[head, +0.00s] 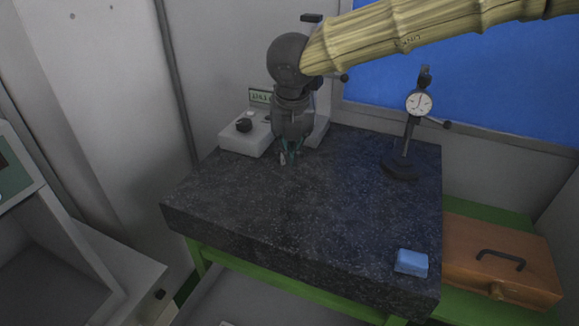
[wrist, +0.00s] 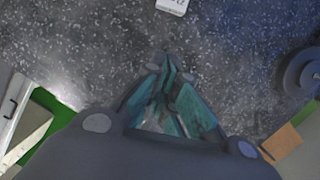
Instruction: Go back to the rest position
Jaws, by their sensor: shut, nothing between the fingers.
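My gripper (head: 289,158) hangs over the back left part of a dark speckled stone slab (head: 290,215), pointing down. Its teal fingers are together with nothing between them; in the wrist view the gripper (wrist: 168,65) also shows shut above the bare slab (wrist: 80,50). My arm reaches in from the upper right of the head view, in a bamboo-like covering. I cannot tell how far the fingertips are above the slab.
A white control box (head: 245,138) stands just behind and left of my gripper. A dial gauge on a stand (head: 402,168) is at the back right. A blue block (head: 411,263) lies near the front right corner. An orange case (head: 500,265) sits right of the slab. The slab's middle is clear.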

